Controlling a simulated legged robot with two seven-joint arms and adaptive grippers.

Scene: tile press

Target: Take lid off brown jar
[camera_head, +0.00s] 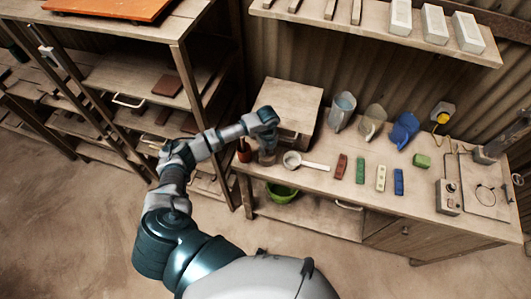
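My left arm comes in from below and reaches over the left end of the workbench. Its gripper (267,152) points down there, near the bench's front left corner, and I cannot tell whether its fingers are open or shut. A small red-brown pot (244,151) stands just left of the gripper, partly hidden by my arm. A brown jar and its lid cannot be made out clearly; the area under the gripper is small and dark. My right gripper is not in view.
A white ladle-like scoop (293,160) lies just right of the gripper. A wooden box (289,98) stands behind it. Several coloured blocks, jugs and a control box (448,197) stand farther right. A green bowl (281,192) sits below the bench. Shelves (150,75) rise at left.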

